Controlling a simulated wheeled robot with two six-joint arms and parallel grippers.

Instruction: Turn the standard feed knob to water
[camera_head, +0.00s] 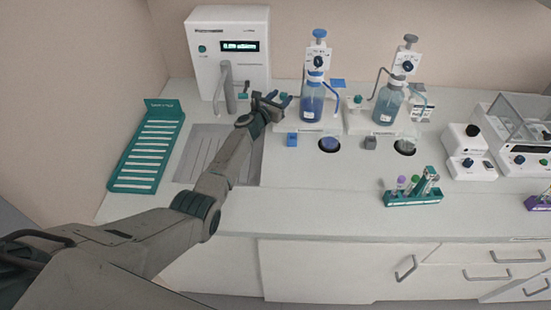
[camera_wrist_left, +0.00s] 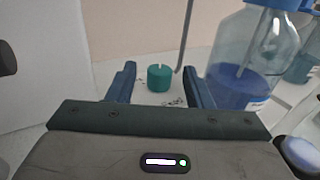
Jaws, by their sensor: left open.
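A teal knob (camera_wrist_left: 160,78) stands on a white base in the left wrist view, with a pale notch in the far edge of its top. Small dark label marks lie on the base around its near side, too small to read. My left gripper (camera_head: 274,102) is open, and its blue fingers (camera_wrist_left: 158,88) point toward the knob with one on either side in the picture. The fingers look apart from the knob. In the head view the gripper hides this knob. The blue-liquid bottle (camera_head: 312,102) stands just right of the gripper. My right gripper is not in view.
A white water unit (camera_head: 229,50) with a lit display and a grey spout stands behind my left arm. A second bottle station (camera_head: 387,103) with its own teal knob is further right. A teal tube rack (camera_head: 412,198) stands near the front.

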